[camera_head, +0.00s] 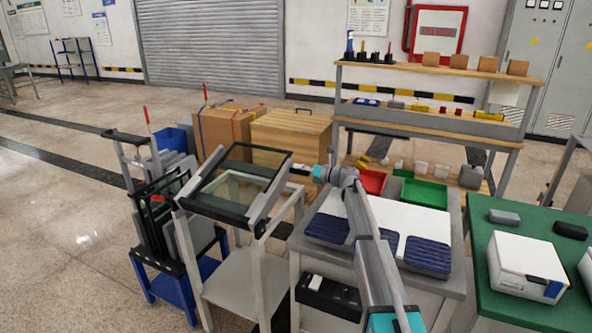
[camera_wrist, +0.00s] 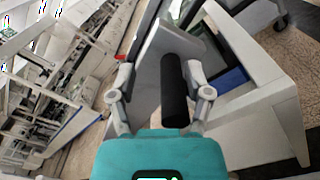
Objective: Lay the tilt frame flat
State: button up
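The tilt frame (camera_head: 215,210), a black-edged frame with a clear panel, sits on a pale stand (camera_head: 255,275). In the head view it is tilted, with its far edge raised above the stand and its near edge low. My gripper (camera_head: 304,170) is at the frame's right side, near the raised end. In the wrist view, a black cylindrical bar (camera_wrist: 174,90), apparently the frame's handle, lies between the spread fingers of my gripper (camera_wrist: 160,93). A gap shows on the left of the bar; the right finger is close to it. Contact there is unclear.
A blue trolley with upright panels (camera_head: 168,230) stands close left of the stand. A workbench (camera_head: 455,220) with dark blue pads is on the right, beside a green-topped table (camera_head: 490,235). Wooden crates (camera_head: 290,130) and a shelf (camera_head: 430,70) stand behind. Open floor lies at left.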

jog(key=shift+s, duration=0.1)
jog(key=shift+s+d, duration=0.1)
jog(key=shift+s+d, duration=0.3)
jog(key=shift+d, duration=0.15)
jog(key=v, duration=1)
jog(key=shift+d, duration=0.45)
jog(key=shift+w+r, duration=0.1)
